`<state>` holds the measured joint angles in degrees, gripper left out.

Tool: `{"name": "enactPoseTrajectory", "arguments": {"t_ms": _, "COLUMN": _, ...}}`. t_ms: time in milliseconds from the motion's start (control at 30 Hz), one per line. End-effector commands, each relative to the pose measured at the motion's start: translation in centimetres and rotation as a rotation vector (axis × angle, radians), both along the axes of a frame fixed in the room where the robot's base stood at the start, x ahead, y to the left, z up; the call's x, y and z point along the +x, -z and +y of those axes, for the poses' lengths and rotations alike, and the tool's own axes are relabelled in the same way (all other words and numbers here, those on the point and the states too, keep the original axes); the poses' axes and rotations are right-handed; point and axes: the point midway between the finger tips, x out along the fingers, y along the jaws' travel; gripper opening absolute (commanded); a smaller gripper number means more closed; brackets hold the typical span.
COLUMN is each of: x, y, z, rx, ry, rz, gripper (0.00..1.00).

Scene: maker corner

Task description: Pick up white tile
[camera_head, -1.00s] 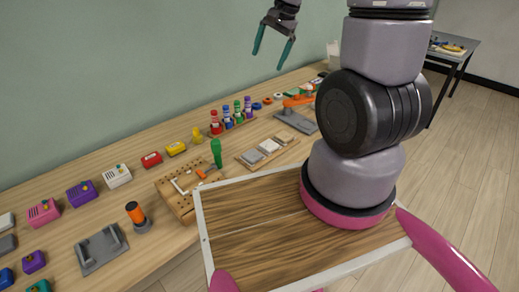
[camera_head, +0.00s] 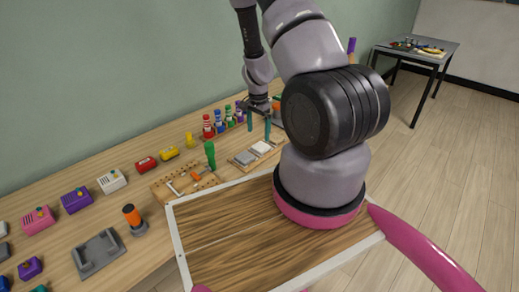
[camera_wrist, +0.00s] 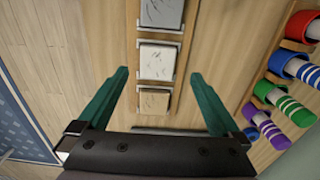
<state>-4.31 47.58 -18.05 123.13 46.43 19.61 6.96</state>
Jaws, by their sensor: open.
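The white tile (camera_wrist: 157,62) sits in the middle slot of a wooden rack (camera_wrist: 206,40) in the wrist view, between a grey tile (camera_wrist: 162,13) and a beige tile (camera_wrist: 154,102). In the head view the white tile (camera_head: 260,148) lies on the rack on the workbench. My gripper (camera_wrist: 158,74) is open and empty, pointing down, with its teal fingers on either side of the tile row. In the head view my gripper (camera_head: 259,130) is above the rack's far end, and the beige tile is hard to make out there.
Several striped bottles in red, blue, green and purple (camera_wrist: 277,96) stand close to the right finger side in the wrist view. A pegboard with a green-handled tool (camera_head: 210,154) stands left of the rack in the head view. My wooden tray (camera_head: 225,235) is in front.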

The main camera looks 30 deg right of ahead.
Motion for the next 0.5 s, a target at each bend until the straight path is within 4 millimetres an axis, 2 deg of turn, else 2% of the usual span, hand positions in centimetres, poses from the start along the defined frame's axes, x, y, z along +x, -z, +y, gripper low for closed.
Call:
{"name": "enactPoseTrajectory", "arguments": {"t_ms": 267, "x": -0.1, "y": 2.5, "z": -0.2, "rx": 0.002, "ry": 0.002, "rz": 0.002, "gripper": 1.00}}
{"name": "enactPoseTrajectory", "arguments": {"t_ms": 500, "x": -0.2, "y": 6.0, "z": -0.6, "rx": 0.002, "ry": 0.000, "rz": 0.001, "gripper": 1.00}}
